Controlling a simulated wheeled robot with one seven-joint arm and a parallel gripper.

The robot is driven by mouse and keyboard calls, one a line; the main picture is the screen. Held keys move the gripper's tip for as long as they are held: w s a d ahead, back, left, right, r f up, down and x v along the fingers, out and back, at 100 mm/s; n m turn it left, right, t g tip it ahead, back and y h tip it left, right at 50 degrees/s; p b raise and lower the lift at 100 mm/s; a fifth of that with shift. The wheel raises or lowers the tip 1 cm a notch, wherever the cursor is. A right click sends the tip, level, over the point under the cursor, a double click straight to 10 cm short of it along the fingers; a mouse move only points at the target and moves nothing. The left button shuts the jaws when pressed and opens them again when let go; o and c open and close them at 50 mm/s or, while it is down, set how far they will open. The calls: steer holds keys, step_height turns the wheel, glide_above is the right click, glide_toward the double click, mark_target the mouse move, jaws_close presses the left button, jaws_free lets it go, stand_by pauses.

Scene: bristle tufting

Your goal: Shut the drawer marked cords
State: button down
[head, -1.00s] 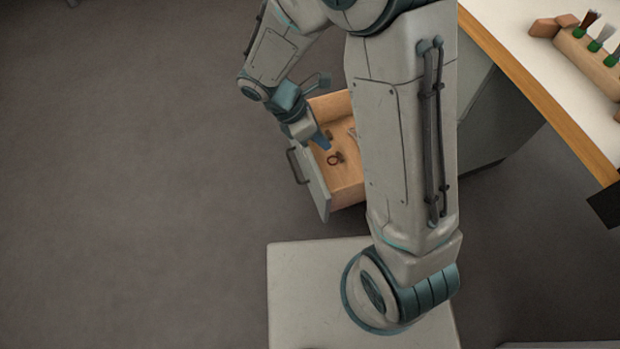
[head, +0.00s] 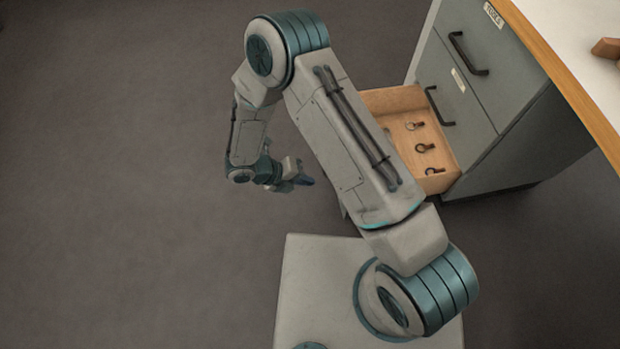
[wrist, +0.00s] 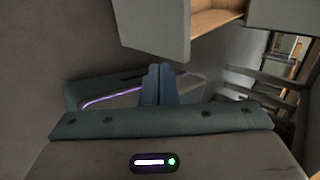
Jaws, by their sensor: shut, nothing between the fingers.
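An open drawer (head: 402,100) with a wooden inside juts from the grey cabinet (head: 520,150), below two closed drawers. Several small dark ring-shaped pieces (head: 424,148) lie in it. My arm hides most of its front in the head view, and no label on it can be read. In the wrist view its grey front panel (wrist: 150,28) and wooden side (wrist: 215,18) show above my fingers. My gripper (head: 308,181) is shut and empty, left of the drawer and apart from it in the head view. The shut fingers show in the wrist view (wrist: 158,84).
The upper closed drawer bears a white label (head: 493,15) and a dark handle (head: 468,57). The closed drawer below has a label too small to read (head: 458,80) and a handle (head: 440,108). A white worktop (head: 575,40) lies above. The floor (head: 120,180) on the left is clear.

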steer(key=w+d+f+b, duration=0.2)
steer(key=d+f, duration=0.3)
steer(key=d, duration=0.4)
steer(key=shift+w+b, duration=0.3)
steer(key=shift+b, duration=0.5)
